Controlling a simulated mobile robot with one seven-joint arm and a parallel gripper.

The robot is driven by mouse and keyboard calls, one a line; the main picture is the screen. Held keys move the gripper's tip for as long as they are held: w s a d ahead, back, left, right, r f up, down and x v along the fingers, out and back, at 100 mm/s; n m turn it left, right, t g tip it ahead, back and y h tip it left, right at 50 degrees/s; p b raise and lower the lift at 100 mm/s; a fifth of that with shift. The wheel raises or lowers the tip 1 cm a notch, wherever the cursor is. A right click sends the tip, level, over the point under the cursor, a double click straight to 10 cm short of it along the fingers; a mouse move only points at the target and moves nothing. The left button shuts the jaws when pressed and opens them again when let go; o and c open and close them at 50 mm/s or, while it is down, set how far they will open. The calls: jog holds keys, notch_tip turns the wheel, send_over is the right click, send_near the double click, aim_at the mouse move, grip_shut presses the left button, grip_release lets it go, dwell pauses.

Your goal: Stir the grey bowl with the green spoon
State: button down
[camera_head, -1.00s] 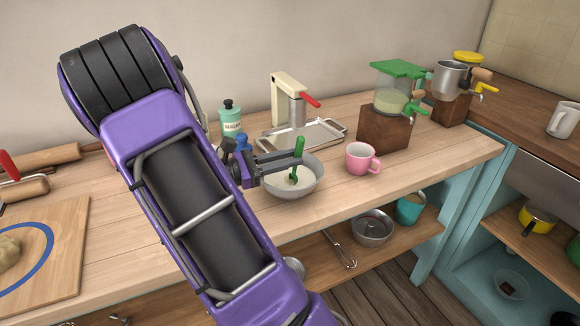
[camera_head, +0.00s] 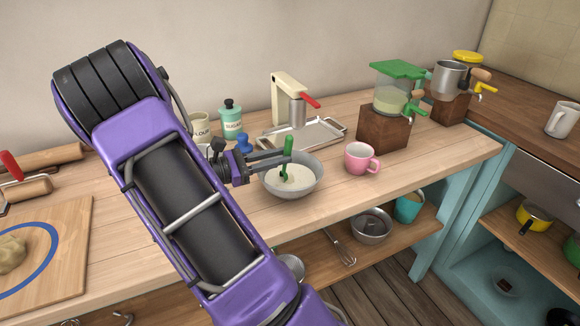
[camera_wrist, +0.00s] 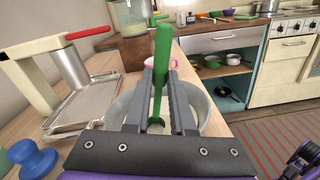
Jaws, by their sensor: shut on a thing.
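The grey bowl (camera_head: 313,186) stands on the wooden counter and holds a pale, creamy content. My gripper (camera_head: 287,157) is shut on the green spoon (camera_head: 288,147) above the left part of the bowl. The spoon is nearly upright, with its lower end in the bowl at the pale content. In the wrist view, the green spoon (camera_wrist: 161,60) rises between the two grey fingers, and the bowl (camera_wrist: 116,112) shows behind and around them. Part of the bowl is hidden by the fingers there.
A pink mug (camera_head: 359,158) stands right of the bowl. Behind it are a metal tray (camera_head: 330,127) with a cream press (camera_head: 284,98), a sugar jar (camera_head: 231,121) and a blue-knobbed thing (camera_head: 243,141). A green-topped grinder (camera_head: 384,122) is at back right.

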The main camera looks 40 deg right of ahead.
jog(key=r+p, duration=0.1)
jog(key=s+d+r+p, duration=0.1)
jog(key=p, duration=0.1)
jog(key=shift+d+r, duration=0.15)
jog(key=shift+r, duration=0.2)
notch_tip(320, 180, up, 7)
send_over(285, 147)
jog(key=shift+w+f, duration=0.15)
jog(key=shift+f, duration=0.05)
dwell(0.7)
dwell(0.9)
